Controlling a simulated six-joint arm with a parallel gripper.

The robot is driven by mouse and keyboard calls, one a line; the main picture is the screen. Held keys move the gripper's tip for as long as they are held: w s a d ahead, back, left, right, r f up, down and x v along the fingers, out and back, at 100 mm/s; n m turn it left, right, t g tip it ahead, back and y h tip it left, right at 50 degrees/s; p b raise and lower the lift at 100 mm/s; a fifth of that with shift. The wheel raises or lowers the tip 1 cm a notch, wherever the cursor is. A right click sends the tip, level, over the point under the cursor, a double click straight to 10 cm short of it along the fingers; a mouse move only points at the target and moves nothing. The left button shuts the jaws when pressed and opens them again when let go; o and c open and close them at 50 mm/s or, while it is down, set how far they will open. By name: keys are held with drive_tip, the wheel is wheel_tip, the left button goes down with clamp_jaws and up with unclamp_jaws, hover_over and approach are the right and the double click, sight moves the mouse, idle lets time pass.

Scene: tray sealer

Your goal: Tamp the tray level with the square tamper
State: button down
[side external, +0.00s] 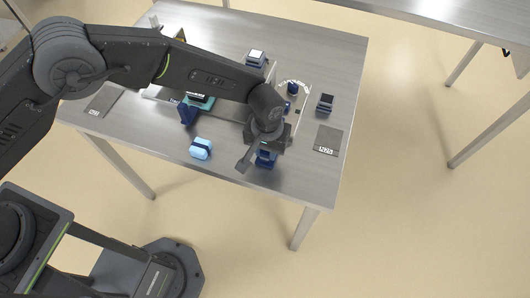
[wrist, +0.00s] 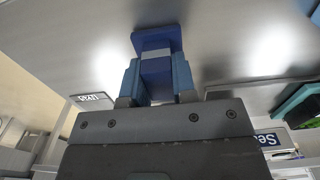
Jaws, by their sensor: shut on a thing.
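My gripper (side external: 264,150) is low over the front right part of the steel table in the side view. In the wrist view, my gripper (wrist: 158,82) is shut on a blue tool with a flat, dark blue square plate (wrist: 155,38), which looks like the square tamper. Part of the tool (side external: 266,159) shows beneath the gripper in the side view. A teal holder (side external: 203,103) with a dark top, perhaps holding the tray, is left of my gripper. A similar teal edge (wrist: 297,103) shows at the right of the wrist view. The tray's contents cannot be made out.
A light blue block (side external: 201,147) lies left of my gripper. A dark blue upright piece (side external: 187,114) stands beside the teal holder. A black-topped block (side external: 325,102), a white-topped block (side external: 256,57) and a round blue knob (side external: 292,88) stand farther back. A labelled grey mat (side external: 328,137) lies right.

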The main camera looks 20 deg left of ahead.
drive_tip(key=shift+r, duration=4.35)
